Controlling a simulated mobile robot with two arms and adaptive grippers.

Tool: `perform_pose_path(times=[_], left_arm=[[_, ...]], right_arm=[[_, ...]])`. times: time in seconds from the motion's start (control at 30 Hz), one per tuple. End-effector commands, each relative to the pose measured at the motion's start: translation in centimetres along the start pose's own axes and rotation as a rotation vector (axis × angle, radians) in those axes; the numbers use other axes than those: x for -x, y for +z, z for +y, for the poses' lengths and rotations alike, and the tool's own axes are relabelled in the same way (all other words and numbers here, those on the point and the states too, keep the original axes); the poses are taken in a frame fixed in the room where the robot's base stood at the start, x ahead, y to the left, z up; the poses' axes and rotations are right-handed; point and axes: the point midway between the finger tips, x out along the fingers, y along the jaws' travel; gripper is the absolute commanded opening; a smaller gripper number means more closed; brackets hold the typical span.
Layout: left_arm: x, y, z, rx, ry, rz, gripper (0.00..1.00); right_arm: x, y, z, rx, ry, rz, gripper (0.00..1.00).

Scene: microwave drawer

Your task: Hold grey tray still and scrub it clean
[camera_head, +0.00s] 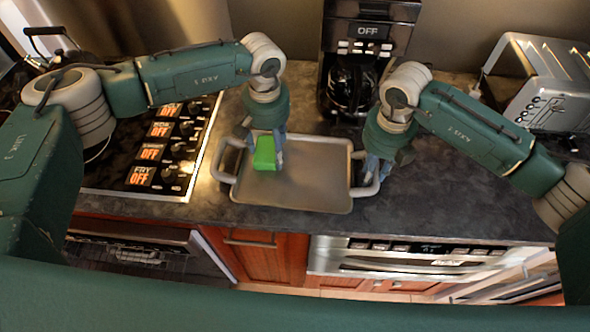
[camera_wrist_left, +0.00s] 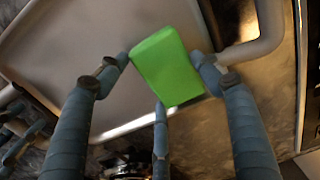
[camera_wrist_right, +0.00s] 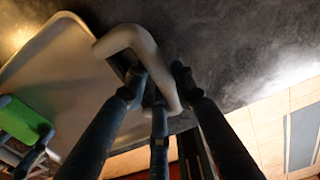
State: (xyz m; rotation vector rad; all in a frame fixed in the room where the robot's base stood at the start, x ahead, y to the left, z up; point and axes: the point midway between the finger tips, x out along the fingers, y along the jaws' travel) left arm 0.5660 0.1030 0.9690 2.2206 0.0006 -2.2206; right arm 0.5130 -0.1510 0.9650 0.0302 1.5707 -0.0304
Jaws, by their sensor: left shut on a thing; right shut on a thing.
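The grey tray (camera_head: 310,190) lies flat on the dark counter, with a handle at its left and right ends. My left gripper (camera_head: 266,152) is shut on a green sponge (camera_head: 265,160) over the left part of the tray. In the left wrist view the green sponge (camera_wrist_left: 168,66) sits between the fingers; whether its underside touches the tray cannot be told. My right gripper (camera_head: 374,172) is shut on the tray's right handle (camera_head: 366,188). The right wrist view shows the fingers around that pale handle (camera_wrist_right: 150,55). The left handle (camera_head: 222,165) is free.
A stove (camera_head: 165,150) with several knobs is left of the tray. A black coffee maker (camera_head: 366,60) stands behind it. A silver toaster (camera_head: 545,90) is at the right back. The counter (camera_head: 450,205) right of the tray is clear.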

Motion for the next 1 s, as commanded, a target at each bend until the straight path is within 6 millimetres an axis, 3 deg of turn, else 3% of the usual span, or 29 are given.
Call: perform_pose_path(times=[1.0], left_arm=[[-0.2,0.3,5.3,-0.003,0.003,-0.003,0.18]], right_arm=[[0.1,0.0,0.3,0.004,0.006,-0.002,0.0]])
